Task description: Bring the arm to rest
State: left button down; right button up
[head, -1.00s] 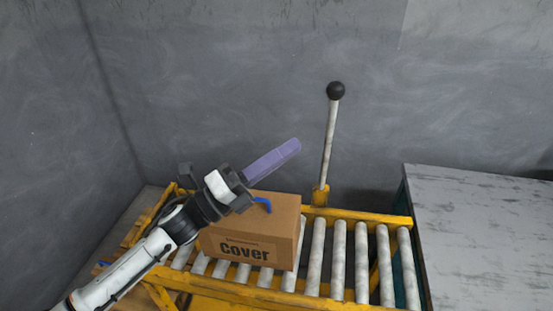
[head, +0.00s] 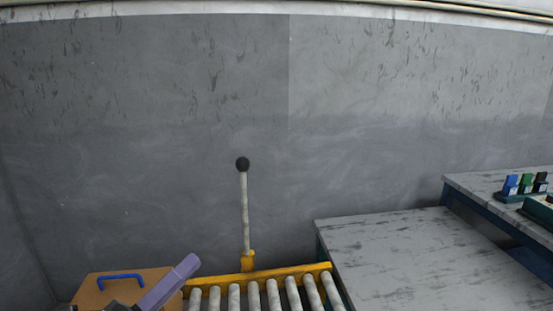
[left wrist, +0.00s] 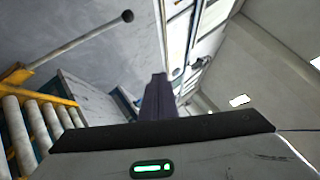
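My left gripper (head: 170,282) shows at the bottom left of the head view, its purple fingers pointing up and right in front of the cardboard box. The fingers appear together as one bar with nothing between them. In the left wrist view the fingers (left wrist: 158,98) also show as one dark purple shape in the middle. Most of my left arm is below the head view. My right gripper is not in view.
A bare grey table (head: 420,255) is at right; another bench holds coloured items (head: 526,184).

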pick_arm(q)
jog(key=s+a+f+n+y, duration=0.1)
jog(key=s+f+n+y, duration=0.1)
jog(key=f+n+y, duration=0.55)
jog(key=s+a+f+n+y, duration=0.1)
jog(key=s+f+n+y, duration=0.15)
jog(key=f+n, duration=0.9)
jog(key=s+d+f+n+g+y, duration=0.1)
jog(key=s+f+n+g, duration=0.7)
jog(key=s+f, duration=1)
jog(key=shift+d+f+n+y, duration=0.35)
jog(key=shift+n+y, duration=0.45)
jog(key=shift+n, duration=0.3)
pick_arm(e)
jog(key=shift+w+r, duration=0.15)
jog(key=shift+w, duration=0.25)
